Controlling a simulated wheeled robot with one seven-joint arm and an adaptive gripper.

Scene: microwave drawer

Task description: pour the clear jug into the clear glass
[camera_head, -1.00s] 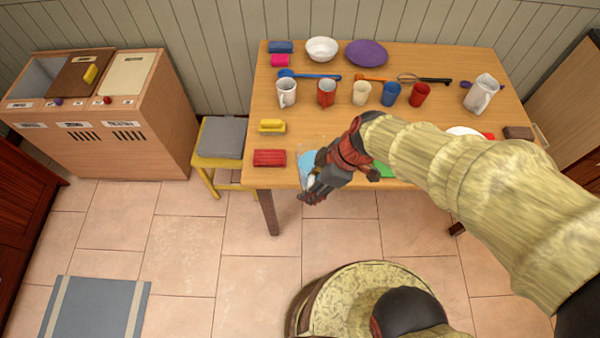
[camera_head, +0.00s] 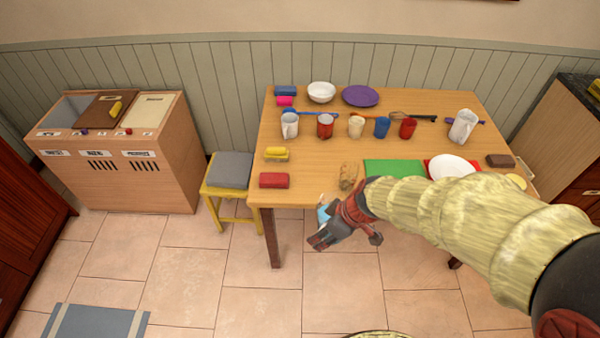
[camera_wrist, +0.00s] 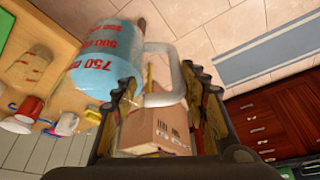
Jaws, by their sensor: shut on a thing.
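My gripper (camera_head: 318,240) is in front of the table's near edge. Its fingers (camera_wrist: 158,100) are shut on the handle of the clear jug (camera_wrist: 105,55), which holds light blue liquid and has red volume marks. In the head view only a small light blue part of the jug (camera_head: 323,212) shows beside my gripper. The jug looks tilted in the wrist view, but its true tilt is hard to tell. What looks like the clear glass (camera_head: 347,177) stands near the table's front edge, tan through its wall. It also shows left of the jug in the wrist view (camera_wrist: 27,70).
The wooden table (camera_head: 310,190) has a red block (camera_head: 273,180), a yellow sponge (camera_head: 277,154), a green mat (camera_head: 392,170) and a white plate (camera_head: 452,166). Several mugs and cups stand in a row behind. A yellow stool (camera_head: 228,175) is left of the table.

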